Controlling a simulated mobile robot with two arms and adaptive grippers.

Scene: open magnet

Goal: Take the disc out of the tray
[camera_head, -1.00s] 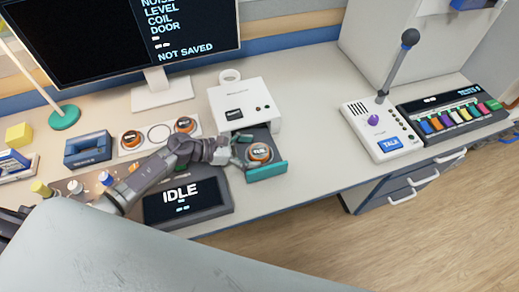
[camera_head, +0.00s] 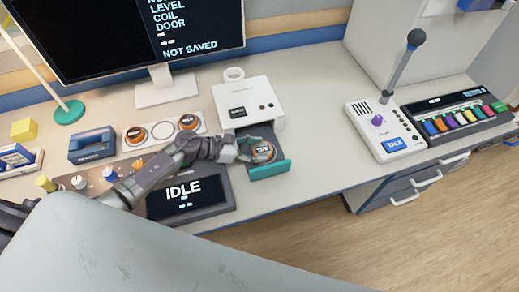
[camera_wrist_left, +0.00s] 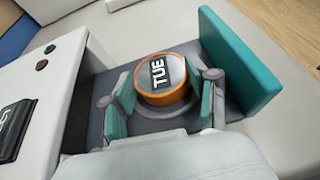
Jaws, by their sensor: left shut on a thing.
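The disc (camera_head: 262,152) has an orange rim and a dark and white top marked "TUE" in the left wrist view (camera_wrist_left: 162,78). It is in the open tray (camera_head: 270,170), a dark drawer with a teal front that sticks out of a white box (camera_head: 248,100). My left gripper (camera_head: 248,150) reaches in from the left. In the left wrist view its teal-padded fingers (camera_wrist_left: 160,105) are on both sides of the disc, shut on it. The disc sits over a round recess in the tray; I cannot tell if it is lifted. My right gripper is not in view.
Two more orange discs (camera_head: 136,135) sit on a white holder with an empty ring between them. An "IDLE" screen (camera_head: 187,196) lies below my left arm. A white lever box (camera_head: 385,132) stands right. Desk between it and the tray is clear.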

